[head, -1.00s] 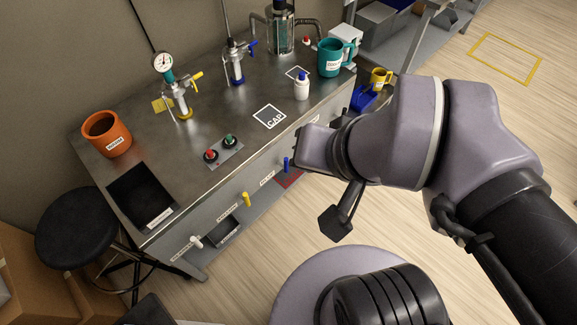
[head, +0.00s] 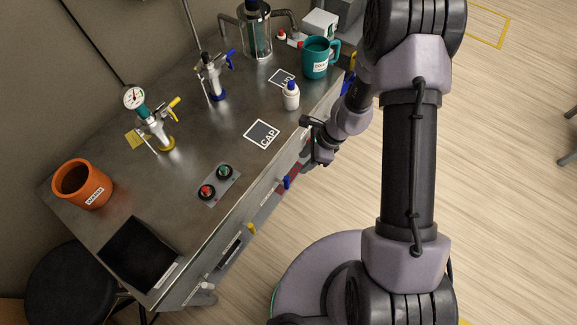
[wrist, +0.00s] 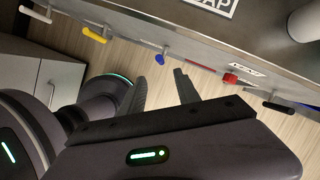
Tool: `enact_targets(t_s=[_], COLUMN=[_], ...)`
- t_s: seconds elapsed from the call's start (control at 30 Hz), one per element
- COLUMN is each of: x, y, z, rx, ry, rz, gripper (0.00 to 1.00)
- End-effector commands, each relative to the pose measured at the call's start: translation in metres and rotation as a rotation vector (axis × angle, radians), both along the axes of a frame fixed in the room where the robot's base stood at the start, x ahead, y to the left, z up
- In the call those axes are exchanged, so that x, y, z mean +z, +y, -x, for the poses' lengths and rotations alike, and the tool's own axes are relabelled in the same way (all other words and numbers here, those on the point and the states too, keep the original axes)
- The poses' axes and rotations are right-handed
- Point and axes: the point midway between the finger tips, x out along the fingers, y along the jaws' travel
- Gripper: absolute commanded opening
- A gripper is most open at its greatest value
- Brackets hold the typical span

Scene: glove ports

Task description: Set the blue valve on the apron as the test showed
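The blue valve (head: 286,182) sits on the front apron of the steel bench, between the yellow and red valves. Its blue handle also shows in the wrist view (wrist: 160,59), hanging down from the apron at a slant. My gripper (wrist: 161,84) is open and empty in the wrist view. Its two dark fingers point up toward the apron, with the blue handle just beyond their tips, apart from them. In the head view my gripper is beside the apron, to the upper right of the blue valve; its fingers are hard to make out.
On the apron are a white valve (wrist: 36,14), a yellow valve (wrist: 94,34), a red valve (wrist: 230,78) and a black handle (wrist: 278,106). The bench top holds an orange pot (head: 82,184), a black tray (head: 139,254), a white bottle (head: 291,95) and a teal mug (head: 316,58).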

Motion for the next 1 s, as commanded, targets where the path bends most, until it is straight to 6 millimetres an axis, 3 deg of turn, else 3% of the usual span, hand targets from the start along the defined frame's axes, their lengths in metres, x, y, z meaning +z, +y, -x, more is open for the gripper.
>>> enact_targets(t_s=[0.03, 0.2, 0.5, 0.67, 0.93, 1.0], x=[-0.021, -0.069, -0.127, -0.138, -0.139, -0.139], y=[0.006, 0.026, 0.051, 0.057, 0.058, 0.058], z=[0.001, 0.0, -0.003, -0.003, -0.004, -0.004], rx=[0.002, 0.005, 0.005, 0.004, 0.004, 0.004], ry=[0.004, 0.003, 0.001, 0.0, 0.0, 0.0], rz=[0.001, 0.0, 0.0, 0.0, 0.0, 0.0], gripper=[0.39, 0.39, 0.39, 0.39, 0.39, 0.27])
